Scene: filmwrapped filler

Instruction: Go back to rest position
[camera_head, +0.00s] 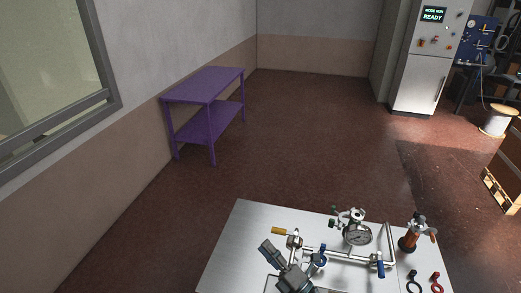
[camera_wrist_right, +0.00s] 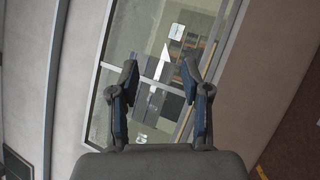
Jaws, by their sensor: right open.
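My right gripper (camera_head: 292,255) shows at the bottom middle of the head view, in front of part of the metal table and the pipework on it. In the right wrist view my right gripper (camera_wrist_right: 159,76) has its two fingers spread wide with nothing between them. Beyond the fingers are a window (camera_wrist_right: 160,45) and the pale wall, so it faces away from the tabletop. My left gripper is in neither view.
The metal table (camera_head: 233,235) carries pipework with a pressure gauge (camera_head: 358,235), valves with blue handles (camera_head: 380,265) and an orange-brown bottle-like part (camera_head: 408,241). A purple shelf table (camera_head: 205,84) stands by the left wall. A grey cabinet (camera_head: 418,80) stands at back right. Open floor lies between.

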